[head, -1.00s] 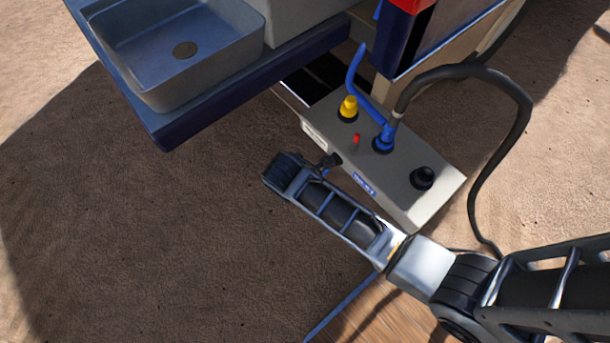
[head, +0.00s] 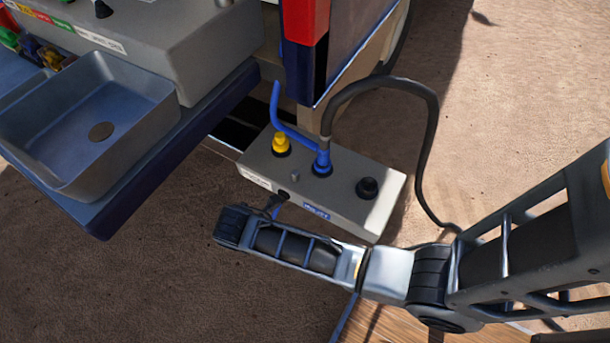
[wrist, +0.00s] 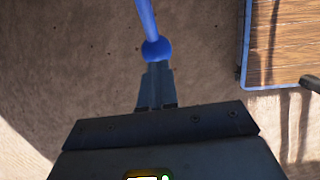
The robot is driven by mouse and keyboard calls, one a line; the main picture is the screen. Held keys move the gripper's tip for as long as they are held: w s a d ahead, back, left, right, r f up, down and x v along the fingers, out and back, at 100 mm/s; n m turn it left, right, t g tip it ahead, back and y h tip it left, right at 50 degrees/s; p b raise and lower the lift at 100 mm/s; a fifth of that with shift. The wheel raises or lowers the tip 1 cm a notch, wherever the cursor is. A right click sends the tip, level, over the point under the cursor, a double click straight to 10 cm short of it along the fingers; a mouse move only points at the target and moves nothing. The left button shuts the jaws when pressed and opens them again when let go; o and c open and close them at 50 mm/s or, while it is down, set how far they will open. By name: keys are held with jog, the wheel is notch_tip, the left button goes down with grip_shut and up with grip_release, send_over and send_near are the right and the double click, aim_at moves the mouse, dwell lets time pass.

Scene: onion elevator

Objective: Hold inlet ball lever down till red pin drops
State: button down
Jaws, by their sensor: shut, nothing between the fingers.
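A blue ball (wrist: 157,49) on the end of a blue rod (wrist: 147,18) shows in the wrist view; I take it for the inlet ball lever. My gripper (wrist: 157,66) is shut, with its fingertips right at the near edge of the ball, seemingly touching it. In the head view my gripper (head: 279,199) is at the front face of the grey box (head: 345,208), and the lever is mostly hidden there. On the box top a small grey stub (head: 295,176) stands where the pin sits; no red shows on it.
A yellow knob (head: 281,143), a blue pipe fitting (head: 322,164) and a black cap (head: 367,187) stand on the box. A dark hose (head: 431,140) loops at right. A sink basin (head: 95,125) is at upper left. Open ground lies below it.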

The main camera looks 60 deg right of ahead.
jog(key=shift+s+a+f, duration=0.1)
jog(key=shift+s+f, duration=0.15)
jog(key=shift+f, duration=0.15)
jog(key=a+p+v, duration=0.2)
jog(key=p+v, duration=0.2)
jog(key=v, duration=1)
jog(key=shift+a+f, duration=0.15)
jog(key=shift+f, duration=0.1)
jog(key=s+d+r+m+t+y, duration=0.25)
jog(key=s+m+t, duration=0.45)
jog(key=s, duration=0.7)
jog(key=s+d+r+m+t, duration=0.1)
jog(key=s+r+m+t, duration=0.2)
jog(key=r, duration=0.9)
jog(key=s+d+r+m+t, duration=0.2)
jog(key=s+r+m+t, duration=0.2)
jog(key=s+r+m, duration=0.3)
notch_tip(320, 180, up, 6)
jog(key=shift+s+d+f+m, duration=0.15)
jog(key=shift+s+d+m, duration=0.15)
jog(key=shift+m, duration=0.2)
